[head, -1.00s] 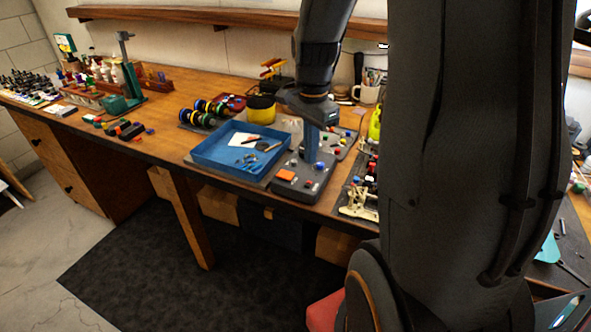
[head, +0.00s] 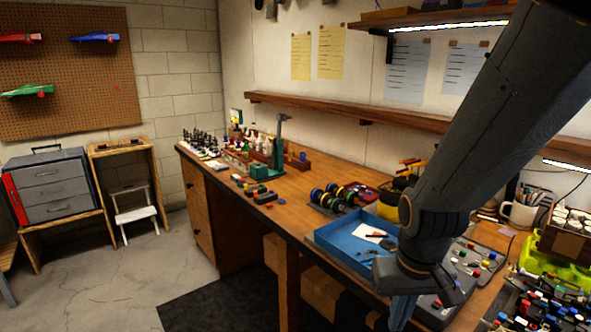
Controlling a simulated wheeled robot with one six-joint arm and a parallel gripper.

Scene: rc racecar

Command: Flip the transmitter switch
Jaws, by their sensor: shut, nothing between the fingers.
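My gripper (head: 402,312) shows as a narrow blue-grey end pointing down, low in the head view, with its fingers close together. It hangs in front of a dark grey control box (head: 436,312) at the front of the workbench. My wrist and the bottom picture edge hide much of this box; a red knob shows on it. It may be the transmitter, but I cannot tell for sure. I cannot make out its switch, nor whether my fingertips touch anything. A second dark panel (head: 484,257) with small coloured knobs lies just behind.
A blue tray (head: 330,240) with small tools lies left of my wrist on the wooden workbench (head: 290,212). Black wheels (head: 333,197) stand behind it. A shelf (head: 330,112) runs along the wall.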

